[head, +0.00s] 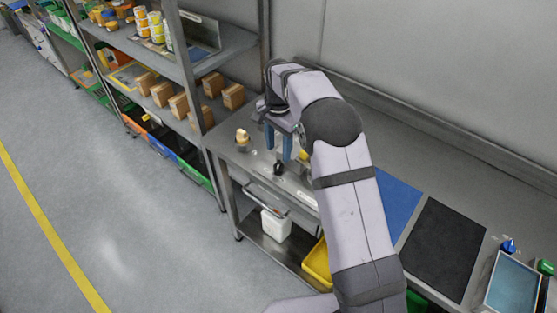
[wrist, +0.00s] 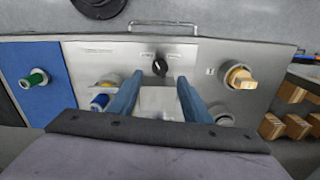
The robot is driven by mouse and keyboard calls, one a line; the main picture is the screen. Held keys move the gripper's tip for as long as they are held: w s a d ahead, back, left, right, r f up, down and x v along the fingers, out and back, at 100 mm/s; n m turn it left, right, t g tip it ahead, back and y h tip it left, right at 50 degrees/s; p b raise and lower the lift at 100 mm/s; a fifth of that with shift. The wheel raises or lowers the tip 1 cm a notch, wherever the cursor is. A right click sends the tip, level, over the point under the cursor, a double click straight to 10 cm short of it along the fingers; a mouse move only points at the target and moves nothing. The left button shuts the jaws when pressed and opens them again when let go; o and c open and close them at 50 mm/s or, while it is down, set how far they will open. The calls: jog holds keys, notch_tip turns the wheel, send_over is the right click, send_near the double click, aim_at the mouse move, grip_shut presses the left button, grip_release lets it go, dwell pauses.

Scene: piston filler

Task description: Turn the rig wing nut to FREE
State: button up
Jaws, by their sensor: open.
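The black wing nut (wrist: 160,67) sits on a pale metal plate (wrist: 210,52), between two small labels too blurred to read. Its pointer setting is hard to make out. It also shows in the head view as a dark knob (head: 278,169) on the bench. My gripper (wrist: 159,80) is open, with its two blue fingers apart and nothing between them. In the wrist view the wing nut appears just beyond the fingertips, roughly centred between them. In the head view my gripper (head: 278,152) points down above the wing nut, apparently not touching it.
A yellowish block in a round holder (wrist: 240,78) stands right of the plate's middle. Blue-and-yellow parts (wrist: 101,92) are left of my fingers, partly hidden. A green-ended part (wrist: 36,77) is on a blue mat (wrist: 60,98). A shelf rack (head: 228,45) stands beside the bench.

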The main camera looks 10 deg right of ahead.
aim_at(278, 166)
jog(key=shift+m, duration=0.8)
jog(key=shift+f+p, duration=1.35)
jog(key=shift+f, duration=2.35)
